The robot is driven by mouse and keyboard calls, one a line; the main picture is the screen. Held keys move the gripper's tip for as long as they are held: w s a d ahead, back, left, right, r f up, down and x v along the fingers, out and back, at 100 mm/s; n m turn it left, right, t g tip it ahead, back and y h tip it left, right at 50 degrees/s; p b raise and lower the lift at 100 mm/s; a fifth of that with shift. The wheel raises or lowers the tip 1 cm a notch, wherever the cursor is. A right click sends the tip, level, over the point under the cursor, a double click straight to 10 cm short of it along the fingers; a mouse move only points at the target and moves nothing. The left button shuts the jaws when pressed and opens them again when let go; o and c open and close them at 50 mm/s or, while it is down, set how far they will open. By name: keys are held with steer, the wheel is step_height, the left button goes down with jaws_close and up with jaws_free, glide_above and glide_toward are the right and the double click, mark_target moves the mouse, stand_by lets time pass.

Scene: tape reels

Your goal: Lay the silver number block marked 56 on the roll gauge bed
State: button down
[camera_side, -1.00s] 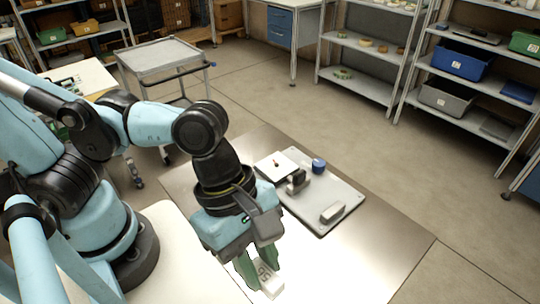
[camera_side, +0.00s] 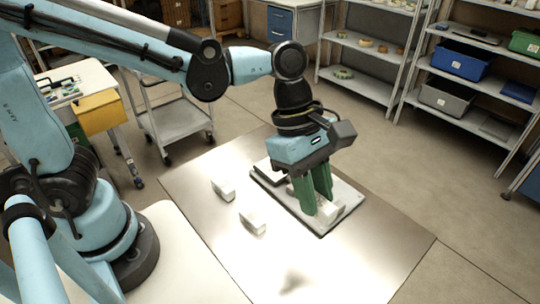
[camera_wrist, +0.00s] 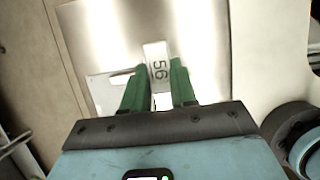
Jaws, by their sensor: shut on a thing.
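The silver number block marked 56 (camera_wrist: 156,72) is between the green fingers of my gripper (camera_side: 318,204) in the wrist view, its digits facing the camera. My gripper is shut on it and points down over the front part of the grey roll gauge bed (camera_side: 352,198). In the side view the fingers mostly hide the held block. A pale block shape shows at the fingertips, and I cannot tell whether the held block touches the bed. My gripper also hides much of the bed's back half.
Two pale blocks (camera_side: 222,190) and (camera_side: 252,221) lie on the shiny metal table (camera_side: 350,260), left of the bed. The table's front is clear. A grey cart (camera_side: 178,122) and shelves (camera_side: 372,86) stand beyond the table.

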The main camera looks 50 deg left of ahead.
steer(key=w+a+f, duration=0.2)
steer(key=w, duration=0.1)
steer(key=w+a+f, duration=0.2)
steer(key=w+a, duration=0.1)
steer(key=w+a+f, duration=0.2)
steer(key=w+f, duration=0.1)
steer(key=shift+a, duration=0.2)
steer(key=shift+f, duration=2)
steer(key=shift+f, duration=0.15)
steer(key=c, duration=0.9)
jaws_free()
